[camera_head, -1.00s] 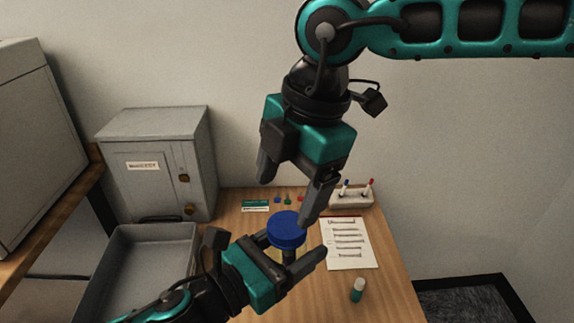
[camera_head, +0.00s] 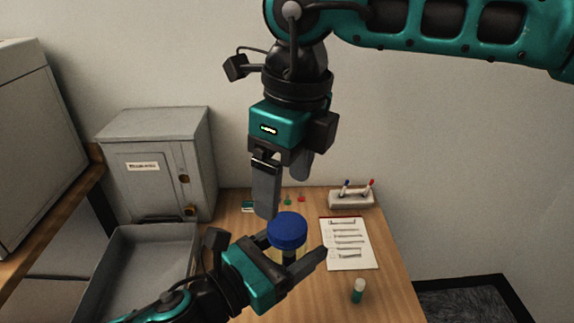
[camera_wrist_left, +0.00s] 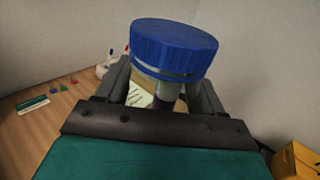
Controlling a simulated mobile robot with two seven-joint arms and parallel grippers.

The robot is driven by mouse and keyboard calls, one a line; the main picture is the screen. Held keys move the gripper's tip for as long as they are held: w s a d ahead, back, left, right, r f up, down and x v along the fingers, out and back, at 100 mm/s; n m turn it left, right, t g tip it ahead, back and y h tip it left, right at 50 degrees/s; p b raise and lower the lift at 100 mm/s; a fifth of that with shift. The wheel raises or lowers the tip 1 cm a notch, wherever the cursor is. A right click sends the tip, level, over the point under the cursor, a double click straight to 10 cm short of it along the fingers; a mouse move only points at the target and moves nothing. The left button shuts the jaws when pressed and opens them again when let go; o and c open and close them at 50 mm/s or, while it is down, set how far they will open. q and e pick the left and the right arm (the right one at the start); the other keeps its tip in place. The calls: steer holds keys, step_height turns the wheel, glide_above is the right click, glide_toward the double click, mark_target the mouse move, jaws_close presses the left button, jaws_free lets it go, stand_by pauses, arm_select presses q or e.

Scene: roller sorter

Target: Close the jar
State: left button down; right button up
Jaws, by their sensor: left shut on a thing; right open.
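A jar with a wide blue lid (camera_head: 287,230) is held upright in my left gripper (camera_head: 293,252), above the table. In the left wrist view the blue lid (camera_wrist_left: 174,48) sits on top of the jar's clear body (camera_wrist_left: 168,92), between the two fingers. I cannot tell whether the lid is screwed tight. Most of the jar's body is hidden under the lid and behind the gripper. My right gripper (camera_head: 284,198) is open and empty, pointing down just above and behind the lid in the head view.
A grey cabinet (camera_head: 155,165) and a grey tray (camera_head: 150,235) stand at the left. A checklist sheet (camera_head: 347,244), a marker holder (camera_head: 350,198) and a small white-and-green bottle (camera_head: 358,291) are on the table (camera_head: 385,265) at the right. Small coloured pieces lie at the back.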

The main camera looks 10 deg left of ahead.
mark_target(287, 224)
steer(key=n, duration=0.5)
steer(key=shift+r+n, duration=0.15)
steer(key=shift+n, duration=0.25)
steer(key=n, duration=0.3)
steer(key=shift+r+n+h, duration=0.15)
steer(key=shift+n+h, duration=0.15)
steer(key=n, duration=0.5)
steer(key=shift+r, duration=0.2)
steer(key=n, duration=0.5)
steer(key=shift+w+d+r+h, duration=0.1)
steer(key=shift+r+h, duration=0.05)
steer(key=shift+h, duration=0.15)
steer(key=shift+f, duration=4)
steer(key=shift+c, duration=0.4)
